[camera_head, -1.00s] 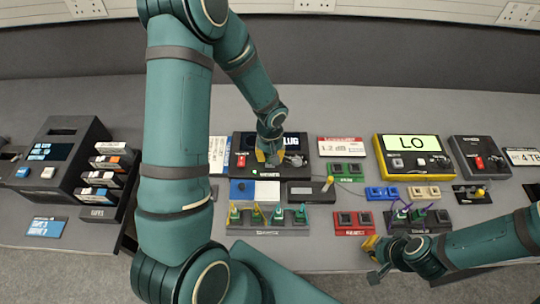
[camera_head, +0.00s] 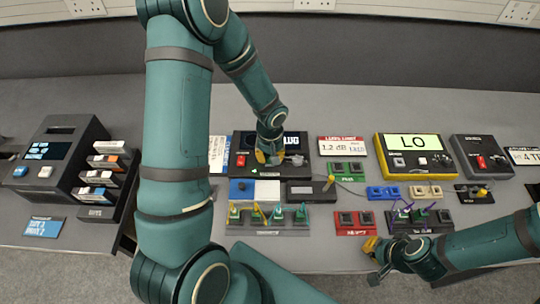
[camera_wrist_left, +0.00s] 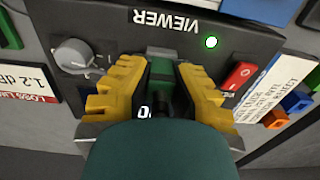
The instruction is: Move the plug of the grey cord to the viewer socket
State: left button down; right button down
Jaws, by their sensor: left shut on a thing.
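The black viewer box (camera_head: 240,174) stands at the back middle, and its VIEWER label shows in the left wrist view (camera_wrist_left: 166,20). My left gripper (camera_head: 269,158) is low over the box's front face. In the left wrist view its yellow fingers (camera_wrist_left: 158,88) are shut on a dark green plug (camera_wrist_left: 161,68). The plug's tip and the socket are hidden, so I cannot tell how deep it sits. A thin grey cord (camera_head: 347,187) curves over the panels to the right. My right gripper (camera_head: 374,258) is at the front right; its jaw opening is unclear.
A green lamp (camera_wrist_left: 211,42) is lit on the viewer, with a red switch (camera_wrist_left: 238,75) and a grey knob (camera_wrist_left: 74,55) beside the fingers. A rack of green plugs (camera_head: 268,226) stands in front. The yellow meter (camera_head: 384,157) reads LO.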

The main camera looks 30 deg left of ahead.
pick_arm(q)
jog(key=shift+b, duration=0.3)
pick_arm(e)
jog(key=shift+f, duration=0.35)
pick_arm(q)
jog(key=c, duration=0.9)
grip_release()
jog(key=shift+c, duration=0.2)
pick_arm(e)
jog(key=shift+s, duration=0.1)
pick_arm(q)
jog(key=shift+r+p, duration=0.6)
jog(key=shift+r, duration=0.2)
pick_arm(e)
jog(key=shift+d+r, duration=0.1)
jog(key=shift+r, duration=0.35)
pick_arm(q)
jog(key=shift+r+p, duration=1)
jog(key=shift+r, duration=0.7)
pick_arm(e)
jog(key=shift+r, duration=1.15)
pick_arm(q)
jog(key=shift+r+p, duration=1.2)
jog(key=shift+r, duration=0.8)
pick_arm(e)
jog(key=shift+r, duration=1.2)
